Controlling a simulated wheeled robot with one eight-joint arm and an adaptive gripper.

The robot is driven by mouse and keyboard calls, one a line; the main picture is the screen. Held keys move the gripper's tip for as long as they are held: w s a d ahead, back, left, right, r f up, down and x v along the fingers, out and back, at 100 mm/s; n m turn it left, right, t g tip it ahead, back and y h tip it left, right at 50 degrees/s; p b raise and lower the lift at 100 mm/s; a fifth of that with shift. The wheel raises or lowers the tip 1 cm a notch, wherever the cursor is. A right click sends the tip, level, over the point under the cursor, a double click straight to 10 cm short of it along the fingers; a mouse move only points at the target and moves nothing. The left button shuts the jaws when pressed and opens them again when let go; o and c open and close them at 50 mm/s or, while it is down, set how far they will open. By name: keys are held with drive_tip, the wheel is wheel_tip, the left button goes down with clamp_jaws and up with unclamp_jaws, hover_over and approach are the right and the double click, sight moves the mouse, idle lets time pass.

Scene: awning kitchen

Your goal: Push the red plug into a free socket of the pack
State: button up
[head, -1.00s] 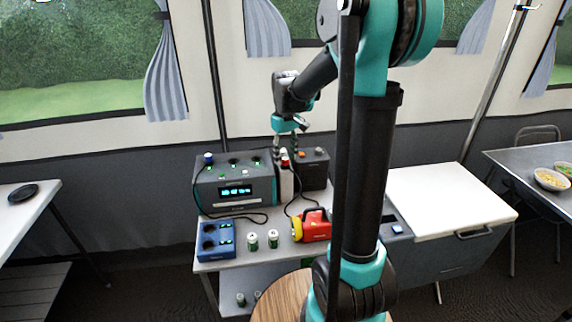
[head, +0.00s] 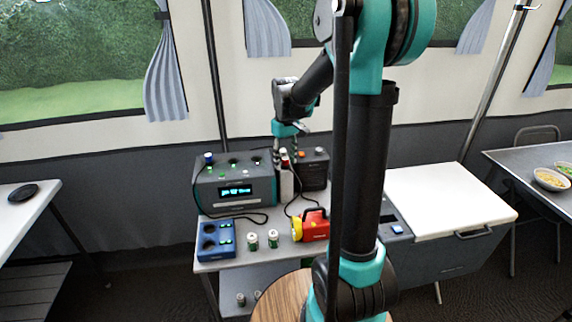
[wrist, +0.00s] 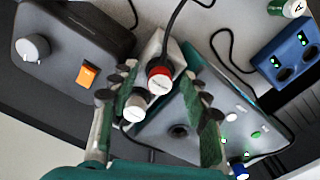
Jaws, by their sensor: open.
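The red plug (wrist: 160,82) has a white top and a red collar. It stands on a narrow pale holder (head: 287,184) between the pack and a dark box; a white plug (wrist: 135,107) is beside it. The grey pack (head: 235,191) has a lit front display and sockets on top. A blue plug (head: 209,158) is in its left socket. An empty dark socket (wrist: 180,131) shows in the wrist view. My gripper (head: 284,160) is open, pointing down over the holder, with its fingers on either side of the plugs. Contact with the red plug is not clear.
The dark box (head: 314,168) with an orange button is close on the right. A blue charger (head: 216,242), small batteries (head: 273,239) and a red-yellow torch (head: 311,228) stand in front. Black cables loop over the table.

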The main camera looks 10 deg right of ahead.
sight(285, 158)
drive_tip(key=shift+c, duration=0.2)
clamp_jaws()
drive_tip(key=shift+r, duration=0.1)
drive_tip(key=shift+r, duration=2.9)
